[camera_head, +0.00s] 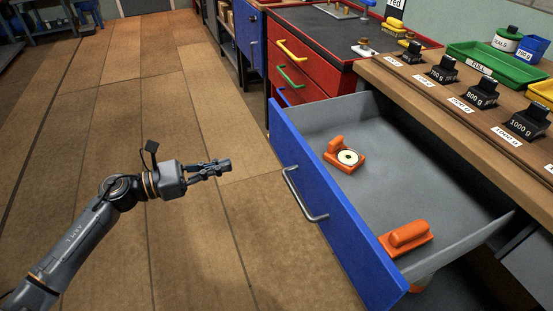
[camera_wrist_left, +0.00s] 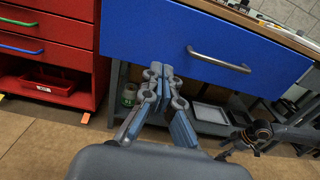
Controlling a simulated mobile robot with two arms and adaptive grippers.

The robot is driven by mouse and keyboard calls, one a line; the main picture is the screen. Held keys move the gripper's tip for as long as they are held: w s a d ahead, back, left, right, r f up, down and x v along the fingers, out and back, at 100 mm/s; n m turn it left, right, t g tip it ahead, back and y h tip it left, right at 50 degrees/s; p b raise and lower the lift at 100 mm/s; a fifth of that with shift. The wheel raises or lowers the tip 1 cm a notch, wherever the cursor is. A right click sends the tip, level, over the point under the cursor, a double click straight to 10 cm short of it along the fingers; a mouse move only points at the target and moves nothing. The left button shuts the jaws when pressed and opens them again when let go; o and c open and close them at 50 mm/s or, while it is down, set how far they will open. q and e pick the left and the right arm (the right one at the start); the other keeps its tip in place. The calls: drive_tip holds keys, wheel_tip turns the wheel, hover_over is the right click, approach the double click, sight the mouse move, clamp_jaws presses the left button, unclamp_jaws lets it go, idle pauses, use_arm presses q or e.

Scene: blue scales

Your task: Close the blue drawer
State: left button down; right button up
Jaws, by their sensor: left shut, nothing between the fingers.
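The blue drawer (camera_head: 335,212) is pulled out from under the wooden bench, with its grey inside showing. It has a silver handle (camera_head: 304,196) on its blue front. My left gripper (camera_head: 226,166) is shut and empty, in front of the drawer face and apart from it, left of the handle in the head view. The left wrist view shows the blue drawer front (camera_wrist_left: 210,42) above and ahead of my left gripper (camera_wrist_left: 164,72), with the handle (camera_wrist_left: 219,61) to the upper right of the fingertips.
Inside the drawer lie an orange tool with a round dial (camera_head: 346,157) and an orange block with a handle (camera_head: 406,236). Several black weights (camera_head: 482,95) stand on the bench. A red cabinet (camera_head: 302,66) stands beyond. The wooden floor to the left is clear.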

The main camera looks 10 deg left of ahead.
sight(286, 149)
use_arm(q)
drive_tip(key=p+x, duration=0.1)
drive_tip(key=x, duration=1.1)
drive_tip(key=shift+w+r+p, duration=0.1)
drive_tip(key=shift+p, duration=0.25)
drive_tip(key=shift+w+d, duration=0.35)
drive_tip(key=shift+d, duration=0.15)
use_arm(e)
drive_tip(key=s+f, duration=0.3)
drive_tip(key=f, duration=0.2)
drive_tip(key=shift+s+d, duration=0.25)
drive_tip(key=shift+s, duration=0.05)
